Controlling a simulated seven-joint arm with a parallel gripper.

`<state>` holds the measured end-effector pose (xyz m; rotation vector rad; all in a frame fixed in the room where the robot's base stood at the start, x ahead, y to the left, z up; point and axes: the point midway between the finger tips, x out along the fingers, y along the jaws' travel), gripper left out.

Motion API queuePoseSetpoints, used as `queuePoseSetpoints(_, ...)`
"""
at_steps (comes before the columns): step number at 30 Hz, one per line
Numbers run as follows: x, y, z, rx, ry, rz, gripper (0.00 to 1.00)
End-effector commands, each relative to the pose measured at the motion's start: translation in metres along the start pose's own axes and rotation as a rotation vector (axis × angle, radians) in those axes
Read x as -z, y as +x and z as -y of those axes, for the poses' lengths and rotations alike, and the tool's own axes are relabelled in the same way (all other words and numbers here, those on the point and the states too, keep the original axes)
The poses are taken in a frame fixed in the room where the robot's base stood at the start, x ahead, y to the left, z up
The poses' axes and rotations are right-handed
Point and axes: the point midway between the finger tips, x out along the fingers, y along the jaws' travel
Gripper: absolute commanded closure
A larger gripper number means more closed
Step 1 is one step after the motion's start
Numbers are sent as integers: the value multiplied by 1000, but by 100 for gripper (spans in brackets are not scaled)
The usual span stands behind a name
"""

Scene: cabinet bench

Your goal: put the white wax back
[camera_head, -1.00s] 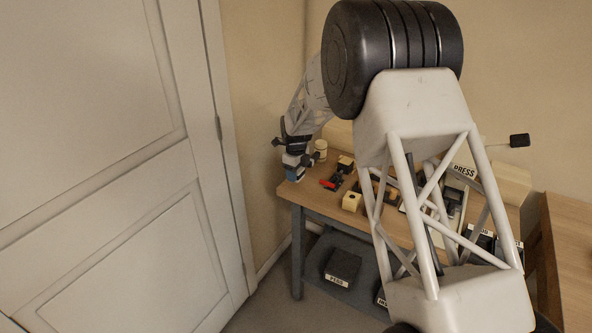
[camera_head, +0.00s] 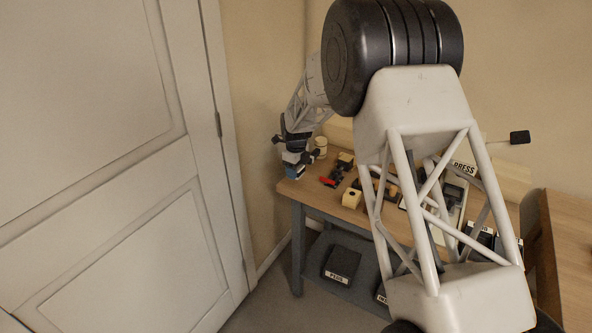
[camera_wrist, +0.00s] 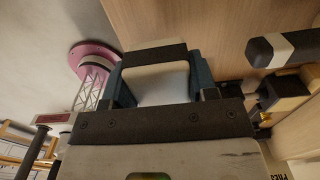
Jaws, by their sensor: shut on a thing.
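My gripper (camera_wrist: 155,82) is shut on a pale white block, which I take to be the white wax (camera_wrist: 165,88). In the wrist view the block sits between the blue fingers, with a dark band across its far end. In the head view my gripper (camera_head: 292,170) is at the far left end of the workbench (camera_head: 318,197), by its edge. The block is too small there to make out clearly. I cannot tell whether it touches the bench top.
A cream cylinder (camera_head: 320,146) stands just right of my gripper. A red and black item (camera_head: 331,179) and a pale block (camera_head: 351,199) lie further right. A dark, white-banded tool (camera_wrist: 284,48) shows in the wrist view. A black bin (camera_head: 342,263) is on the lower shelf.

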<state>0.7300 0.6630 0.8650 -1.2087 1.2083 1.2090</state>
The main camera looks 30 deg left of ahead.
Motion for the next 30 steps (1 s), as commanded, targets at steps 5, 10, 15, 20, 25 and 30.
queuePoseSetpoints(5,0,0,0,0,0,0,73)
queuePoseSetpoints(10,0,0,0,0,0,0,73)
queuePoseSetpoints(15,0,0,0,0,0,0,73)
queuePoseSetpoints(20,0,1,0,0,0,0,73)
queuePoseSetpoints(25,0,4,0,0,0,0,73)
queuePoseSetpoints(30,0,6,0,0,0,0,73)
